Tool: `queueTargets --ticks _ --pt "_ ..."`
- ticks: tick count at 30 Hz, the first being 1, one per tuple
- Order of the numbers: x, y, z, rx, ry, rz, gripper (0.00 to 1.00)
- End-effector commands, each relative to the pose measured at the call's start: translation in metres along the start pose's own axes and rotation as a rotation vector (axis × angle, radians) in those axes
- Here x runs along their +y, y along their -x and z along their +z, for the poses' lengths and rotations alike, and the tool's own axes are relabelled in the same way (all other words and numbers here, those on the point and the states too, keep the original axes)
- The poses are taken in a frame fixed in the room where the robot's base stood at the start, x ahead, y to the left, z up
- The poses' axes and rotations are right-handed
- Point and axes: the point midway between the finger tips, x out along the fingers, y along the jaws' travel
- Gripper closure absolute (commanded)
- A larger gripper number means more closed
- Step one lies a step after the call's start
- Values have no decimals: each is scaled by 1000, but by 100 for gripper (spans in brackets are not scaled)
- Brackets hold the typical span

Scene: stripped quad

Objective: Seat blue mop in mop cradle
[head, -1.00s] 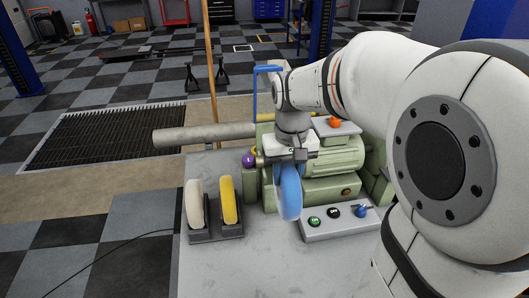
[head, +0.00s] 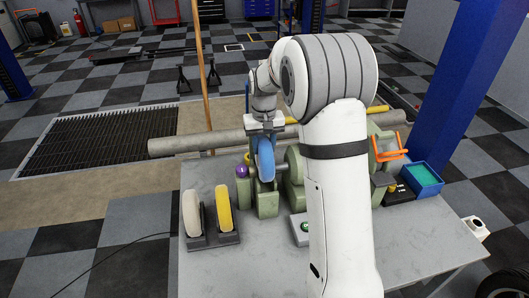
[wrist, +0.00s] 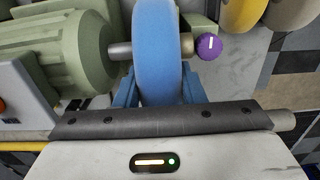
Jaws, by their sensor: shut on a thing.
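The blue mop (head: 266,158) is a thick blue disc, held upright in my gripper (head: 265,130) over the green machine (head: 267,200). In the wrist view the blue mop (wrist: 158,50) stands between the machine's steel spindle (wrist: 119,50) and the purple knob (wrist: 208,46). I cannot tell whether it sits on the spindle or hangs above it. My gripper (wrist: 158,92) is shut on the mop's near edge.
A long grey pipe (head: 190,144) and a wooden pole (head: 205,75) are behind the bench. A blue tray (head: 421,178) and an orange rack (head: 392,150) stand at right. The front of the grey bench top (head: 250,262) is clear. My arm hides much of the machine.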

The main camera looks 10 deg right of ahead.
Motion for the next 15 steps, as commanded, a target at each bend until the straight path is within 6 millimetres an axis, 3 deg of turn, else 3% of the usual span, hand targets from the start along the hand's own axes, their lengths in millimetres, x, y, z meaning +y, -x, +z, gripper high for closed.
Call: queueTargets --ticks 10,15 --pt "-1 -39 1 -2 1 0 100" --pt "-1 -46 -4 2 2 0 100"
